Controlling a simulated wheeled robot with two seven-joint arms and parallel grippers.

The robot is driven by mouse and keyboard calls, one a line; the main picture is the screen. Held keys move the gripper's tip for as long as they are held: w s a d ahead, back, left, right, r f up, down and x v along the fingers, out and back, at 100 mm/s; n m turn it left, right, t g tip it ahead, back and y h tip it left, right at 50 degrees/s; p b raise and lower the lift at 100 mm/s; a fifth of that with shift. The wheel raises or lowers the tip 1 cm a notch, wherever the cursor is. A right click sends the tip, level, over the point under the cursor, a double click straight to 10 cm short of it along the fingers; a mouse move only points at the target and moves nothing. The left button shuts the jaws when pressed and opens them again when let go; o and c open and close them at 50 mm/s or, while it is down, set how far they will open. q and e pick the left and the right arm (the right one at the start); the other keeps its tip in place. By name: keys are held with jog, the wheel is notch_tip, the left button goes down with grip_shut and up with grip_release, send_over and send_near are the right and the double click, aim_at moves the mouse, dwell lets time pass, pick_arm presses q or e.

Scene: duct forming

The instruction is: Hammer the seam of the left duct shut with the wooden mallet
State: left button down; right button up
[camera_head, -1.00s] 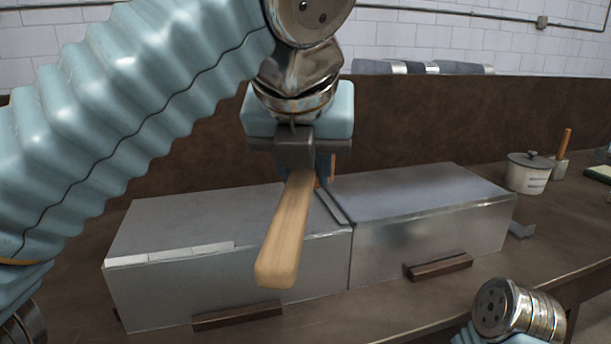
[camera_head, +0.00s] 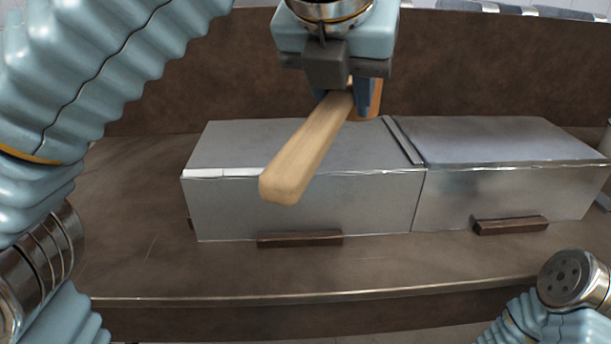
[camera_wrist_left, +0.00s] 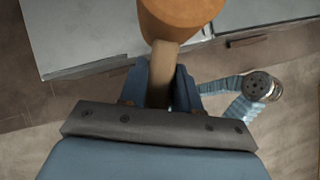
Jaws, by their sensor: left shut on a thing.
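My left gripper (camera_head: 342,92) is shut on the handle of the wooden mallet (camera_head: 305,150); the pale handle points down and left toward me, its near end in front of the left duct (camera_head: 300,205). The orange-brown mallet head is mostly hidden behind the gripper in the head view; it shows at the top of the left wrist view (camera_wrist_left: 180,18). The left duct is a grey sheet-metal box on the bench, with a bright strip along the left part of its front top edge. The mallet appears above the duct. My right gripper is out of view.
A second metal duct (camera_head: 510,195) stands to the right, by a raised seam strip (camera_head: 403,140). Dark wooden blocks (camera_head: 300,239) sit at the ducts' front. The bench (camera_head: 140,220) is clear at the left. A brown panel (camera_head: 190,85) stands behind.

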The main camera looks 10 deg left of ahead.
pick_arm(q)
jog(key=s+a, duration=0.2)
jog(key=a, duration=0.6)
jog(key=s+a+b, duration=0.1)
jog(key=s+a, duration=0.2)
jog(key=a, duration=0.6)
jog(key=shift+s+a, duration=0.25)
jog(key=shift+s, duration=0.05)
notch_tip(320, 180, down, 9)
jog(key=b, duration=0.7)
notch_tip(320, 180, up, 10)
jog(key=p, duration=1)
jog(key=w+d+f, duration=0.1)
jog(key=w+d, duration=0.1)
jog(key=d, duration=0.6)
jog(key=shift+w+d+b, duration=0.25)
jog(key=shift+b, duration=0.15)
jog(key=shift+f, duration=0.1)
